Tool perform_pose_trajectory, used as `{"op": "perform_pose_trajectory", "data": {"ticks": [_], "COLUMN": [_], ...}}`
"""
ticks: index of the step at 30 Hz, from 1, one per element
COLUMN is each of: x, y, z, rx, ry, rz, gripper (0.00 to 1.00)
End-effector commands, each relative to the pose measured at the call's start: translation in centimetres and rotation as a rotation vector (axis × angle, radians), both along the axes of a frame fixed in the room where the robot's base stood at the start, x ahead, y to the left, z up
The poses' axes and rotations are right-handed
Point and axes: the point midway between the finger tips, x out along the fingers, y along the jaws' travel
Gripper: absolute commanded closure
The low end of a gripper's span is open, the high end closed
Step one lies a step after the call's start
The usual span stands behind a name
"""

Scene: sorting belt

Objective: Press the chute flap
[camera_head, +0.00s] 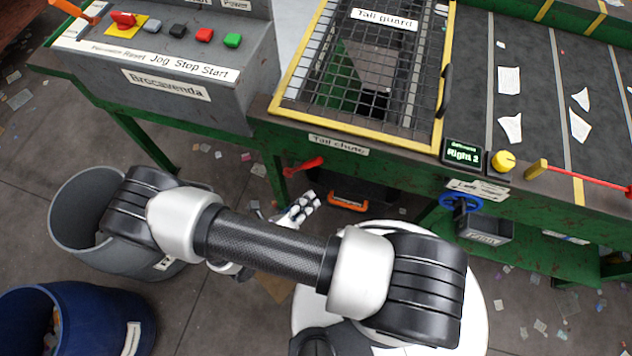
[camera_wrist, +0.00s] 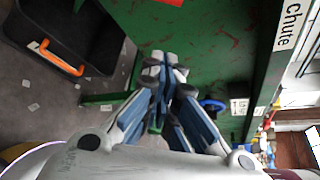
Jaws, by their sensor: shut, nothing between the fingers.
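My gripper (camera_head: 303,204) is shut and empty, below the tail chute label (camera_head: 339,145) at the front of the green machine frame. A red lever (camera_head: 304,165) sticks out from the frame just above my gripper in the head view. In the wrist view my closed fingertips (camera_wrist: 165,62) lie in front of a green panel (camera_wrist: 205,40), with the chute label (camera_wrist: 290,25) at the upper right. I cannot tell whether this panel is the chute flap, nor whether the fingers touch it. My forearm hides part of the area below.
A black bin with an orange handle (camera_head: 348,201) stands under the frame; it also shows in the wrist view (camera_wrist: 85,45). A grey barrel (camera_head: 75,215) and a blue barrel (camera_head: 100,325) stand at left. A blue valve wheel (camera_head: 460,203) is at right.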

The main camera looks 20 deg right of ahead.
Motion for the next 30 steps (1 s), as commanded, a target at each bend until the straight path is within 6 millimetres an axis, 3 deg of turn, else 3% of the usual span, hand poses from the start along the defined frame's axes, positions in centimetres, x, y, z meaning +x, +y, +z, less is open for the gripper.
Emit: {"op": "perform_pose_trajectory", "data": {"ticks": [15,21,30], "x": [4.6,6.4,7.0], "y": [-8.2,-6.3,-5.7], "z": [-3.2,-1.3,-0.5], "rx": [0.000,0.002,0.000], "ry": [0.002,-0.003,0.000], "rz": [-0.008,-0.001,-0.001], "gripper": [1.00,1.00,1.00]}}
